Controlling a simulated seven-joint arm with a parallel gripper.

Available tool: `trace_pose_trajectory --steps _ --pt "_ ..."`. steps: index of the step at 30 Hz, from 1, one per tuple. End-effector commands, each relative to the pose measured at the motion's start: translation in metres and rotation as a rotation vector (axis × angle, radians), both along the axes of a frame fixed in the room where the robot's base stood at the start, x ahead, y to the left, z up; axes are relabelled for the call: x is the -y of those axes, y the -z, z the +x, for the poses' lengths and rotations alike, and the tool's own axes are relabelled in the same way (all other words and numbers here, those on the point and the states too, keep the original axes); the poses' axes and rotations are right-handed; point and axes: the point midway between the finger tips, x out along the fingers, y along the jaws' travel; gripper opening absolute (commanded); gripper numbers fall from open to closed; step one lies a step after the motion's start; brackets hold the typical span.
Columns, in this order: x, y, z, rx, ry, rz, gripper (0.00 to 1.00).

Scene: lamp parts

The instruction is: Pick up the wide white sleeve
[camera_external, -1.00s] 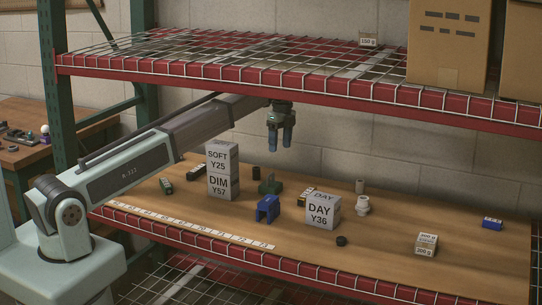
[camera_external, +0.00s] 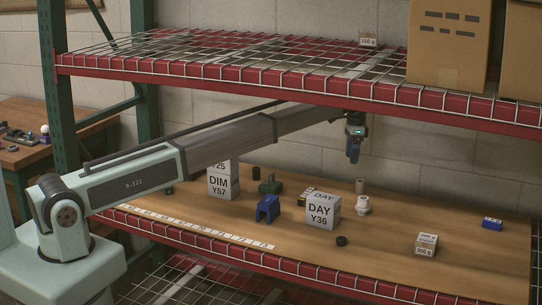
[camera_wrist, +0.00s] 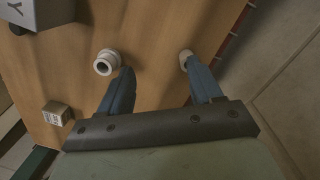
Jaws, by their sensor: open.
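The wide white sleeve, a short ringed piece (camera_external: 362,206), stands on the wooden shelf right of the DAY block. In the wrist view it (camera_wrist: 104,64) shows its round open top, just left of the left fingertip. A narrower pale sleeve (camera_external: 360,186) stands behind it; in the wrist view it (camera_wrist: 185,56) is by the right fingertip and partly hidden. My gripper (camera_external: 353,156) is open and empty, pointing down well above the shelf, slightly left of both sleeves. Its blue fingers (camera_wrist: 159,68) are spread apart in the wrist view.
The grey DAY block (camera_external: 322,210) is close on the left, with a black ring (camera_external: 341,241) in front. A blue bracket (camera_external: 267,209) stands further left. The wire upper shelf (camera_external: 250,62) overhangs the area. The shelf is clear to the right up to a 200 g block (camera_external: 426,245).

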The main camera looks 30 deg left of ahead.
Motion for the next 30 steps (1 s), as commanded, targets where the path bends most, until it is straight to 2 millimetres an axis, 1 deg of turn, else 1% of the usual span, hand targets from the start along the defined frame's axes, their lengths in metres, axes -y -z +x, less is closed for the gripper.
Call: trace_pose_trajectory --steps 1,3,7,12,18,27,30 --pt "0.005 0.000 0.011 0.007 -0.086 0.005 0.64" --pt "0.010 0.000 0.020 0.018 -0.218 0.011 0.64" --pt "0.017 -0.001 0.034 0.039 -0.465 0.020 0.64" --pt "0.022 -0.002 0.045 0.060 -0.787 0.030 0.64" --pt "0.026 -0.002 0.053 0.079 -1.168 0.037 0.64" --pt "0.028 -0.002 0.056 0.091 -1.730 0.045 0.64" --pt "0.028 -0.002 0.057 0.092 -1.887 0.050 0.64"
